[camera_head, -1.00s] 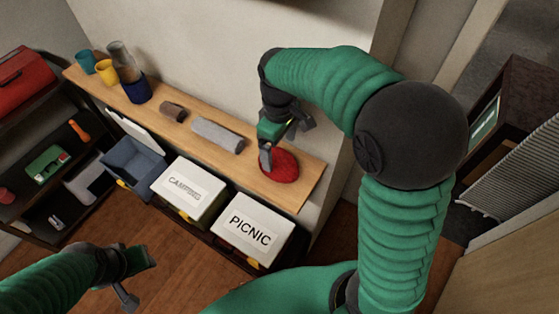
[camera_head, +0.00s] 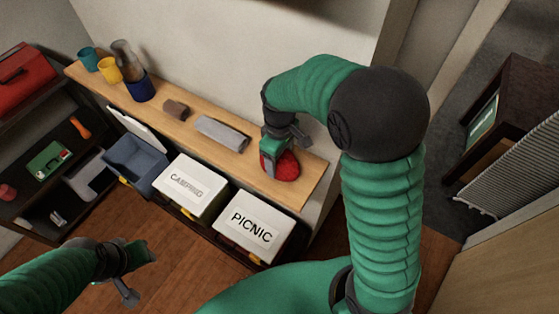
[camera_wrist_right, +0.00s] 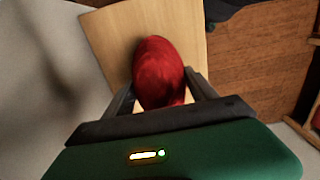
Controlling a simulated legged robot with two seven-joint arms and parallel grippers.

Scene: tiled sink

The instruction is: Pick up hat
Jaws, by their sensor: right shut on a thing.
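The red hat (camera_head: 285,166) is at the right end of the wooden shelf. My right gripper (camera_head: 271,170) is shut on it, with the fingers around the hat. In the right wrist view the red hat (camera_wrist_right: 160,72) sits between the two fingers (camera_wrist_right: 163,95), bunched and narrow, with the wooden shelf behind it. Whether the hat still touches the shelf I cannot tell. My left gripper (camera_head: 140,272) is at the lower left over the floor, away from the shelf, with its fingers apart and nothing between them.
The wooden shelf (camera_head: 180,134) also holds a grey rolled cloth (camera_head: 222,133), a brown item (camera_head: 176,110), a dark blue pot (camera_head: 141,90) and cups (camera_head: 108,70). Below stand the CAMPING box (camera_head: 190,186), the PICNIC box (camera_head: 248,226) and an open blue bin (camera_head: 135,160). A wall rises behind.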

